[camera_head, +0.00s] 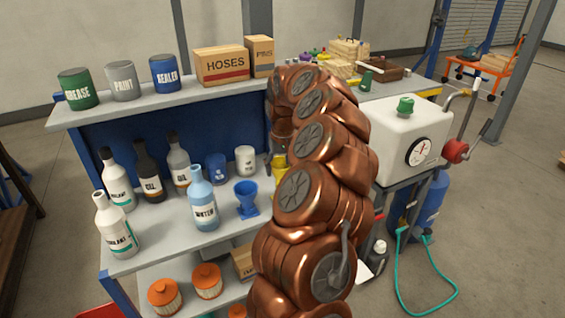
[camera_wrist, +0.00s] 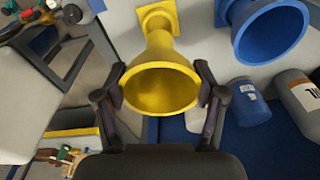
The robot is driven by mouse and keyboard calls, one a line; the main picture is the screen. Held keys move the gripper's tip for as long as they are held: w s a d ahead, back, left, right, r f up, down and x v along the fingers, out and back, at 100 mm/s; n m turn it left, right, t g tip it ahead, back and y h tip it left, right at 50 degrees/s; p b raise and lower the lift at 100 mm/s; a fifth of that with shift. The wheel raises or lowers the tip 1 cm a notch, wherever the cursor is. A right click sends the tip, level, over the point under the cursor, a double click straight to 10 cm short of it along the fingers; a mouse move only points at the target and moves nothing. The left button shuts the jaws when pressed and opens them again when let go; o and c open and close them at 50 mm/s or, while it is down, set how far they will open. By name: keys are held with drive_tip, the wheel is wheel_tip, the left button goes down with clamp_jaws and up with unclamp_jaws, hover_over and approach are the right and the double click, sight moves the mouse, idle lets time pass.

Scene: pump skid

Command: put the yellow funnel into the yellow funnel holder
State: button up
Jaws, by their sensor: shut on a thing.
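The yellow funnel (camera_wrist: 162,88) is between the two fingers of my gripper (camera_wrist: 161,84) in the wrist view. The gripper is shut on it near its rim, and its wide mouth faces the camera. Its narrow end points toward a yellow square piece, the yellow funnel holder (camera_wrist: 157,16), at the top of the wrist view. They overlap in the picture, and I cannot tell whether the spout is inside the holder. In the head view, my arm hides most of this, and only a bit of yellow (camera_head: 280,187) shows beside it.
A blue funnel (camera_wrist: 270,32) stands close to the right of the yellow one in the wrist view. In the head view it is on the middle shelf (camera_head: 165,240), near a blue cup (camera_head: 217,168), a white cup (camera_head: 245,160) and several bottles. A white tank (camera_head: 408,140) stands right of my arm.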

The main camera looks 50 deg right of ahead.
drive_tip(key=shift+f, duration=0.75)
drive_tip(key=shift+s+b, duration=0.15)
drive_tip(key=shift+b, duration=0.7)
idle(0.6)
drive_tip(key=shift+f+b, duration=1.25)
drive_tip(key=shift+f, duration=0.45)
idle(0.5)
drive_tip(key=o, duration=1.4)
drive_tip(key=shift+c, duration=0.2)
